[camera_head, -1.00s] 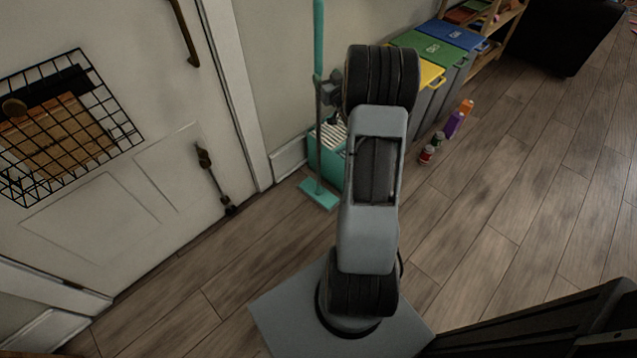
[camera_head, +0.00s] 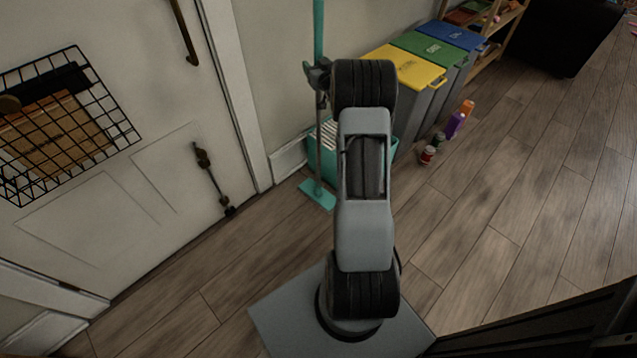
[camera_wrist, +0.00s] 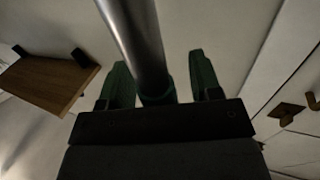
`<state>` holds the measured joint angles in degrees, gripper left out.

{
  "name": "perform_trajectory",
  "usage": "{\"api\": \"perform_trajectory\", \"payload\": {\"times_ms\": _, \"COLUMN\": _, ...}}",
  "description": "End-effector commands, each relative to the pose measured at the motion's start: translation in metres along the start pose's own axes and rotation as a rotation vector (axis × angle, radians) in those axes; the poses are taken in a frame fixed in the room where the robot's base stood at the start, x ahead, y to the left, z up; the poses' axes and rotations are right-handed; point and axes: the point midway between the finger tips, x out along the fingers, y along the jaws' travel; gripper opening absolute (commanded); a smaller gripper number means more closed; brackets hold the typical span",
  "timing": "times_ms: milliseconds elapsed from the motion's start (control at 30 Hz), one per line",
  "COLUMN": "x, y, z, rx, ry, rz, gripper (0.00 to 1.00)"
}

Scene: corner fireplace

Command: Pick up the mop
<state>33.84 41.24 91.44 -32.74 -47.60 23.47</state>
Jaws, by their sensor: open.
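The mop (camera_head: 319,45) stands upright by the wall in the head view, with a teal upper handle, a grey lower pole and a flat teal base (camera_head: 317,194) on the floor. My gripper (camera_head: 311,70) is at the pole, about where teal meets grey. In the wrist view the metal pole (camera_wrist: 138,42) runs between the two green fingers of my gripper (camera_wrist: 160,82). The fingers are open, with a gap on each side of the pole. My arm hides part of the area right of the pole.
A teal bucket (camera_head: 327,164) stands just behind the mop. Bins with yellow (camera_head: 407,68), green and blue lids line the wall to the right. Several small bottles (camera_head: 428,155) stand on the floor. A white door (camera_head: 110,130) with a wire basket is at left.

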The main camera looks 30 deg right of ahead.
Motion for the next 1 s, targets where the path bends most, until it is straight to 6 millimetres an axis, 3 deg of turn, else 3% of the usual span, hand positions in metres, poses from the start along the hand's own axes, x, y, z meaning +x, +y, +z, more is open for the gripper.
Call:
{"api": "perform_trajectory", "payload": {"times_ms": 100, "x": -0.0002, "y": 0.0, "z": -0.0003, "rx": 0.0, "ry": 0.0, "rz": 0.0, "gripper": 0.57}}
{"api": "perform_trajectory", "payload": {"times_ms": 700, "x": -0.0004, "y": 0.0002, "z": -0.0004, "rx": -0.001, "ry": 0.001, "rz": 0.0, "gripper": 0.0}}
{"api": "perform_trajectory", "payload": {"times_ms": 1000, "x": -0.0002, "y": 0.0002, "z": -0.0021, "rx": -0.001, "ry": 0.004, "rz": 0.0, "gripper": 0.0}}
